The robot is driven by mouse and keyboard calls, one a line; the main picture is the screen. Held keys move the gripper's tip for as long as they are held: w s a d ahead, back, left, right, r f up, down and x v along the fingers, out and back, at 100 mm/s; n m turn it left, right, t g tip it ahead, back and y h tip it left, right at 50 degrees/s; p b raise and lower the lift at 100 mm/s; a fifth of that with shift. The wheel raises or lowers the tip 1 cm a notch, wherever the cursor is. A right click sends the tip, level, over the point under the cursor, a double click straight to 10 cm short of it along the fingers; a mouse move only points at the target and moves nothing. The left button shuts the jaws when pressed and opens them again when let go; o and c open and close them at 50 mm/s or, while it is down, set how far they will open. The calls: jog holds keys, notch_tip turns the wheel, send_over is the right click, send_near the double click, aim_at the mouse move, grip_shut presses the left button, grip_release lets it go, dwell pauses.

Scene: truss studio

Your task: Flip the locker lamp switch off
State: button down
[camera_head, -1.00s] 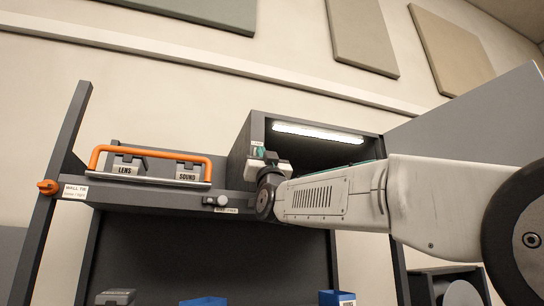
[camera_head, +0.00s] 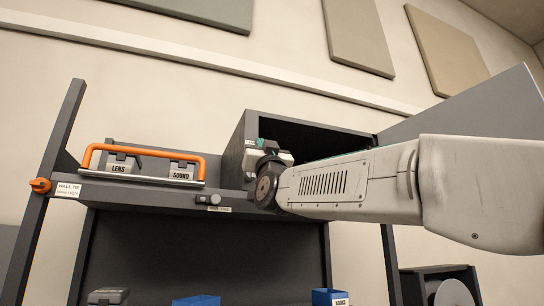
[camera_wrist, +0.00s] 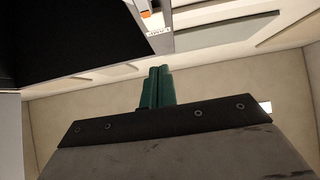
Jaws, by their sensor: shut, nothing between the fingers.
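The open locker (camera_head: 240,145) stands on the shelf in the head view, and its inside is dark with no lit lamp strip visible. A small label (camera_head: 250,143) is on its left front edge. In the wrist view an orange and white fitting (camera_wrist: 145,14), seemingly the switch, sits above a white label (camera_wrist: 158,32); its setting is too small to tell. My gripper (camera_head: 262,143) is at the locker's left front edge, partly hidden by my own wrist. In the wrist view its green fingers (camera_wrist: 157,88) are shut and empty, apart from the fitting.
The locker door (camera_head: 470,112) stands open to the right, behind my arm. An orange rail (camera_head: 145,152) guards cases marked LENS (camera_head: 119,168) and SOUND (camera_head: 181,175) on the left shelf. Blue bins (camera_head: 330,297) stand below.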

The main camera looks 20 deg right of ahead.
jog(key=s+r+v, duration=0.1)
jog(key=v, duration=0.8)
jog(key=shift+s, duration=0.3)
jog(key=shift+a+f, duration=0.1)
jog(key=w+a+f+n+g+y, duration=0.1)
jog(key=w+f+g, duration=0.2)
jog(key=f, duration=0.3)
jog(key=w+a+f+n+g+y, duration=0.1)
jog(key=w+a+f+g+y, duration=0.1)
jog(key=w+f+g, duration=0.3)
jog(key=s+d+f+g+h, duration=0.1)
jog(key=s+f+g, duration=0.2)
jog(key=f, duration=0.7)
jog(key=s+f+g, duration=0.3)
jog(key=f, duration=0.7)
jog(key=s+d+f+g+h, duration=0.1)
jog(key=s+d+f+g, duration=0.2)
jog(key=s+f, duration=0.5)
jog(key=s+d+f+m+g+h, duration=0.1)
jog(key=s+d+f+g, duration=0.2)
jog(key=s+f, duration=0.6)
jog(key=s+d+f+m+g+h, duration=0.1)
jog(key=s+d+f+g, duration=0.3)
jog(key=s, duration=0.8)
notch_tip(320, 180, down, 4)
jog(key=g, duration=0.2)
jog(key=shift+s+g, duration=0.35)
jog(key=shift+g, duration=0.05)
